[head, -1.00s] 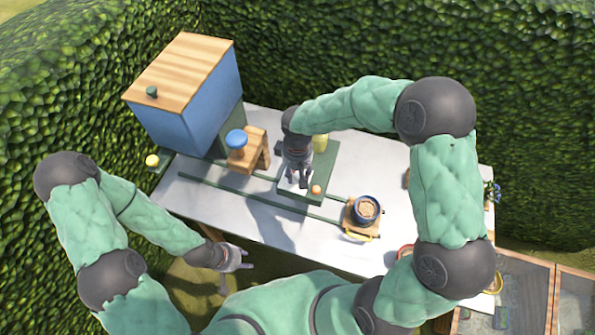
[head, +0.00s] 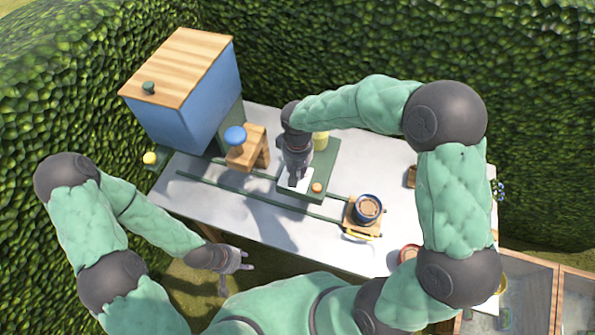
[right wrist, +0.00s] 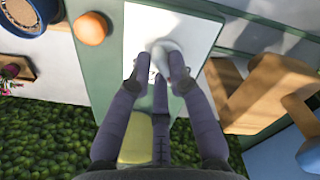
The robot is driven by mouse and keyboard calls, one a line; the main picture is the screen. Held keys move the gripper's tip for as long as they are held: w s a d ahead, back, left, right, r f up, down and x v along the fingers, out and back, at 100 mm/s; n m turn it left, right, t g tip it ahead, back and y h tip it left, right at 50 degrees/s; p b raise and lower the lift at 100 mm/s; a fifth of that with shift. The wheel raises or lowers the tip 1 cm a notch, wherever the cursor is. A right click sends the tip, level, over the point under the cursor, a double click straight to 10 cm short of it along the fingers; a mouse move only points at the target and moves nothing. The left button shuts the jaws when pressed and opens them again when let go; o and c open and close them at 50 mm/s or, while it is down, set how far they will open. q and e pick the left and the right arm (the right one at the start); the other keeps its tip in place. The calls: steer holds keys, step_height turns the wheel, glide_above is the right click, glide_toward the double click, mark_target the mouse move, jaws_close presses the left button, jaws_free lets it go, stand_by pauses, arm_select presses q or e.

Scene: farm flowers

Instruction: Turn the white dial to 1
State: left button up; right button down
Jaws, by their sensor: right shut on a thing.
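The white dial (right wrist: 176,56) is on a white plate (right wrist: 189,33) fixed to a green panel, seen in the right wrist view. My right gripper (right wrist: 162,80) is shut on the dial, with its fingers around it. In the head view my right gripper (head: 295,183) is over the white plate, and its fingers hide the dial there. The dial's markings are mostly hidden, so I cannot read its setting. My left gripper (head: 249,260) is open and empty, off the table's front edge.
An orange knob (head: 317,187) sits on the green panel (head: 324,164) beside the plate. A blue-topped knob on a wooden stand (head: 255,150) is to the left. A blue pot (head: 367,209) is to the right. A blue box with a wooden lid (head: 187,62) stands at back left.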

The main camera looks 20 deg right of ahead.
steer(key=shift+s+m+b, duration=0.1)
steer(key=shift+m+b, duration=1)
steer(key=shift+m, duration=1.1)
steer(key=c, duration=1.1)
jaws_free()
steer(key=shift+c, duration=0.2)
steer(key=shift+r, duration=0.15)
step_height(320, 180, up, 12)
steer(key=shift+f, duration=0.2)
